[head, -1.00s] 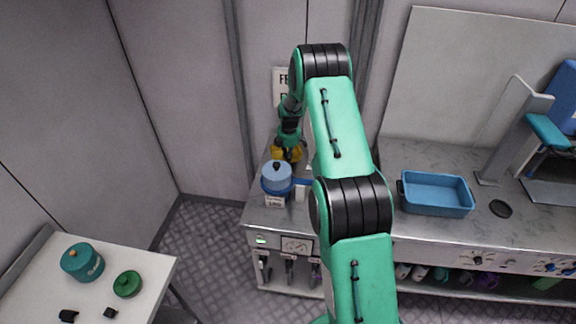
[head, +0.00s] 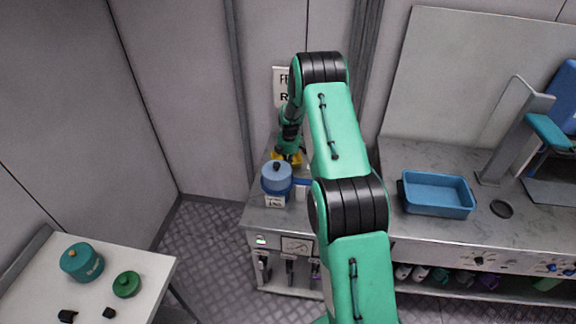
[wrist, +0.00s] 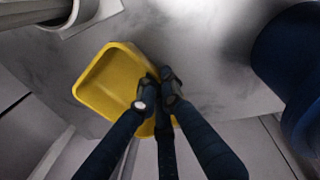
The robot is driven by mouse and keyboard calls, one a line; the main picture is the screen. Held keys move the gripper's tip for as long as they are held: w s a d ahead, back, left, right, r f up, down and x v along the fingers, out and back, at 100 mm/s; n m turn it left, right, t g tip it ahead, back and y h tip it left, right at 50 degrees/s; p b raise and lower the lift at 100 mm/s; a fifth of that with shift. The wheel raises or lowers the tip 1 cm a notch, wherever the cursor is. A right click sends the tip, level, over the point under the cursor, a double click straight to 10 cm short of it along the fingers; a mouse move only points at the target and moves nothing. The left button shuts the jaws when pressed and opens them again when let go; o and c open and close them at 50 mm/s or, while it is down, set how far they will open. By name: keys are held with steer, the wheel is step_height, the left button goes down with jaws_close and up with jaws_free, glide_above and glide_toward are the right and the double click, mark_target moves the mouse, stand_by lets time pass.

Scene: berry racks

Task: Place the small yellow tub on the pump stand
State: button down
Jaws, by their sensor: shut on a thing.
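The small yellow tub (wrist: 103,82) is in the wrist view, with its open top partly facing the camera. My gripper (wrist: 158,92) is shut on its near wall. In the head view the tub (head: 281,157) is a small yellow patch under my gripper (head: 288,150), behind the blue lidded pot. It is over the left end of the grey counter. I cannot tell whether its base touches the surface.
The blue lidded pot (head: 276,180) stands close in front of the tub; a dark blue round body (wrist: 290,70) is at right in the wrist view. A blue tray (head: 437,211) is on the counter (head: 385,240). A white table (head: 40,290) holds a teal pot (head: 82,264).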

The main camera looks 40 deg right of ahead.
steer(key=c, duration=1.9)
jaws_free()
steer(key=shift+c, duration=0.2)
step_height(320, 180, up, 12)
steer(key=s+p, duration=0.1)
steer(key=shift+s+a, duration=0.15)
steer(key=shift+a, duration=0.1)
steer(key=shift+r, duration=0.1)
